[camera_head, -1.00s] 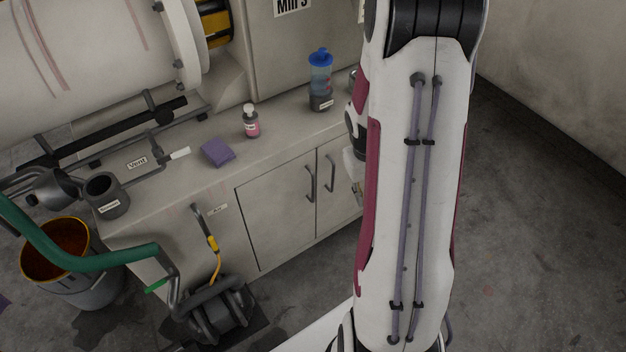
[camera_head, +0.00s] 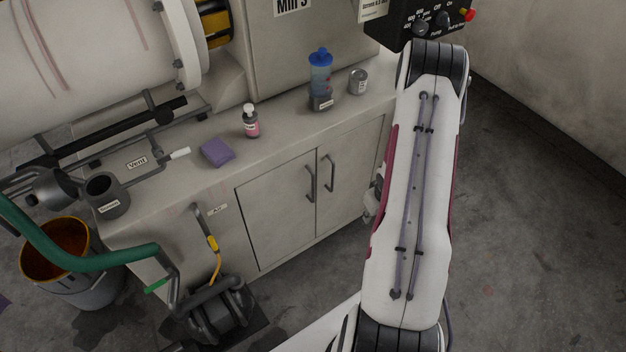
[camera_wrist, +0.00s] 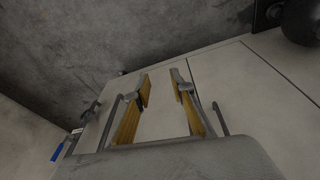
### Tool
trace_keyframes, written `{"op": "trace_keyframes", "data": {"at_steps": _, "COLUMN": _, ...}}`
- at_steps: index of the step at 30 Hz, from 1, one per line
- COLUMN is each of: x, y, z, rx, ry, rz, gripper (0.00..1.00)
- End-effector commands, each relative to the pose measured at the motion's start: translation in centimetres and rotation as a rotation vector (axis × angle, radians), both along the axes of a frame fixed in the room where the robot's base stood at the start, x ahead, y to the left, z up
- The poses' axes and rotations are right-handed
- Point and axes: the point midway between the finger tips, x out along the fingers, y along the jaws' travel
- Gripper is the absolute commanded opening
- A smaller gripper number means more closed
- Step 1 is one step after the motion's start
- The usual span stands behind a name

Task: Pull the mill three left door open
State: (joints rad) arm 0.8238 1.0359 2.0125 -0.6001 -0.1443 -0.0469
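The mill three cabinet has a left door (camera_head: 275,210) and a right door (camera_head: 348,165), both looking closed in the head view. The left door's handle (camera_head: 310,184) and the right door's handle (camera_head: 329,173) are dark upright bars near the seam. In the wrist view, which looks turned over, two handles show: one (camera_wrist: 221,118) right of my fingers and one (camera_wrist: 108,122) left of them. My gripper (camera_wrist: 162,86) is open, its yellow-padded fingers apart with nothing visible between them. In the head view my arm mostly hides it, right of the doors.
A pump (camera_head: 215,312) stands on the floor left of the doors, by a bucket (camera_head: 75,270). A control box (camera_head: 425,22) is at upper right.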

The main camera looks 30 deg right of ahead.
Motion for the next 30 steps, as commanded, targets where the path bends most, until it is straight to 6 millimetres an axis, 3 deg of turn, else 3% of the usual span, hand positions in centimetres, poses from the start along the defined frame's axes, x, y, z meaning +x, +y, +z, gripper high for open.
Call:
{"op": "trace_keyframes", "data": {"at_steps": 9, "x": 0.9, "y": 0.2, "z": -6.2, "rx": 0.03, "ry": -0.141, "rz": 0.054, "gripper": 0.24}}
{"op": "trace_keyframes", "data": {"at_steps": 18, "x": 2.4, "y": 1.8, "z": -10.6, "rx": 0.06, "ry": -0.327, "rz": 0.113, "gripper": 0.24}}
{"op": "trace_keyframes", "data": {"at_steps": 24, "x": 4.0, "y": 3.6, "z": -12.2, "rx": 0.081, "ry": -0.491, "rz": 0.155, "gripper": 0.24}}
{"op": "trace_keyframes", "data": {"at_steps": 30, "x": 6.0, "y": 5.4, "z": -12.0, "rx": 0.096, "ry": -0.674, "rz": 0.203, "gripper": 0.24}}
